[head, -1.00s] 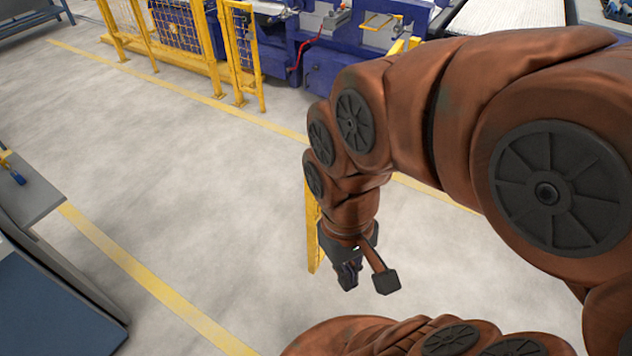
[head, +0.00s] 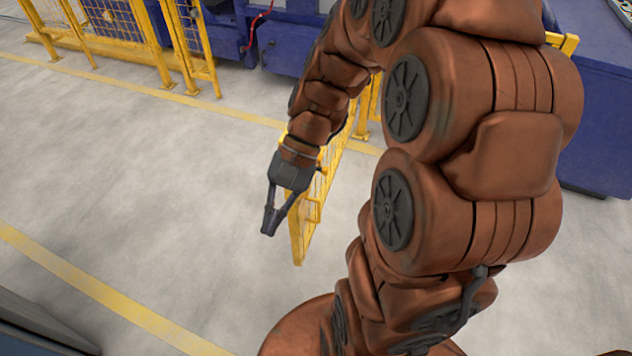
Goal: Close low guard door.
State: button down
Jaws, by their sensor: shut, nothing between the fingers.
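The low guard door (head: 322,196) is a yellow framed mesh panel in the middle of the head view. It stands open, swung out from the fence line over the grey floor, with its free end toward me. My arm hides much of its far part. My gripper (head: 268,232) is shut and empty, pointing down, just left of the door's free end. I cannot tell whether it touches the door.
Yellow mesh fencing (head: 127,50) stands at the back left, with an upright panel (head: 190,45) beside it. Blue machinery (head: 287,45) stands behind. Yellow lines (head: 110,295) cross the floor. The floor left of the door is clear.

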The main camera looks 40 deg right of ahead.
jog(key=w+d+f+m+t+y+b, duration=0.5)
jog(key=w+d+f+m+t+b, duration=0.3)
jog(key=w+d+f+m+b, duration=0.4)
jog(key=s+d+f+m+t+h+b, duration=0.1)
jog(key=d+f+m+t+b, duration=0.35)
jog(key=d, duration=0.65)
jog(key=s+d+f+m+t+h+b, duration=0.1)
jog(key=d+f+m+t, duration=0.3)
jog(key=d+f, duration=0.55)
jog(key=r+b+x, duration=0.1)
jog(key=x, duration=0.5)
jog(key=w+d+r+b+x, duration=0.1)
jog(key=b+x, duration=0.1)
jog(key=x, duration=0.5)
jog(key=shift+w+d+n+t, duration=0.25)
jog(key=shift+w+n+t, duration=0.1)
jog(key=shift+t, duration=0.1)
jog(key=shift+w+r, duration=0.1)
